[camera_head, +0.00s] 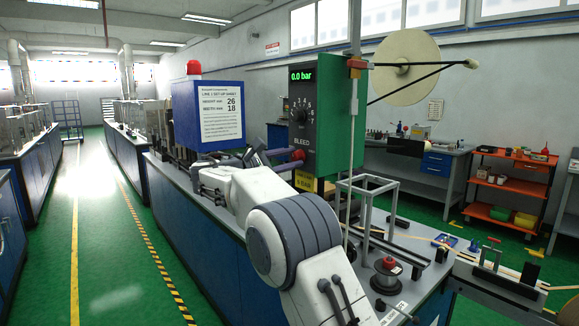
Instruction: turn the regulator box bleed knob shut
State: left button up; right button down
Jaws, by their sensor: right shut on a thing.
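The regulator box (335,105) is a green upright box with a dark front panel. Its display (302,75) reads 0.0 bar. A black dial knob (301,115) with number marks sits below the display. The red bleed knob (298,155) is under the word BLEED, low on the panel. My right gripper (291,160) reaches up from the bottom of the view and is shut on the bleed knob. The fingers partly hide the knob, so its turn angle cannot be told. My left gripper is not in view.
A blue box (182,115) with a set-up sheet and red lamp stands left of the regulator box. A grey wire frame (367,190) and a black spool (386,274) stand on the bench at right. A large cream reel (405,50) hangs above.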

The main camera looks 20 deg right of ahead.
jog(key=m+b, duration=0.1)
jog(key=m, duration=0.1)
jog(key=m+b, duration=0.1)
jog(key=m, duration=0.1)
jog(key=shift+f, duration=0.3)
jog(key=m+b, duration=0.2)
jog(key=m, duration=0.1)
jog(key=shift+m, duration=0.3)
jog(key=m+b, duration=0.1)
jog(key=m, duration=0.2)
jog(key=shift+m+g+h+b, duration=0.3)
jog(key=shift+m+b, duration=0.05)
jog(key=shift+m, duration=0.05)
jog(key=shift+m+b, duration=0.3)
jog(key=shift+m, duration=1.4)
jog(key=c, duration=0.5)
grip_release()
jog(key=shift+r, duration=0.1)
jog(key=shift+a, duration=0.1)
jog(key=v, duration=1)
jog(key=shift+a, duration=0.25)
